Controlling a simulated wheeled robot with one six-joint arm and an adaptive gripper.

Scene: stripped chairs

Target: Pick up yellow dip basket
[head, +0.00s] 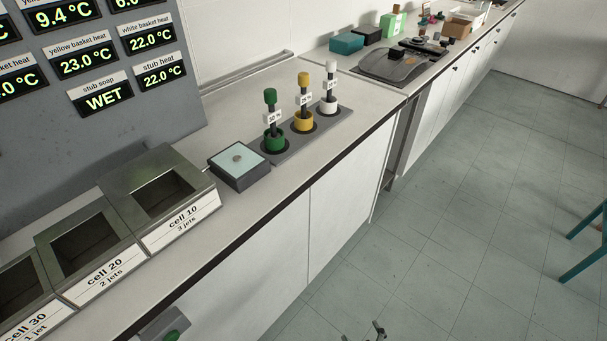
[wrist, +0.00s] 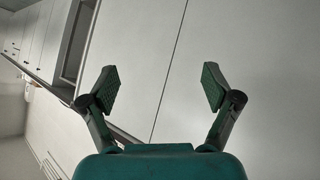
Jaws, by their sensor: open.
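The yellow dip basket (head: 303,121) stands upright on the counter, in the middle of a row on a grey rack (head: 280,153). It has a dark stem with a white tag and a yellow knob on top. A green basket (head: 273,139) stands to its left and a white basket (head: 329,103) to its right. My gripper (head: 377,330) shows only at its tips, at the bottom edge of the head view, low in front of the counter and well apart from the baskets. In the wrist view my gripper (wrist: 160,88) is open and empty, facing white cabinet doors (wrist: 215,50).
Metal cells (head: 158,195) with labels stand at the left of the counter. A dark box with a pale top (head: 239,163) sits between them and the rack. A display panel (head: 95,75) rises behind. The floor (head: 450,210) is clear; a teal chair leg (head: 583,258) is at right.

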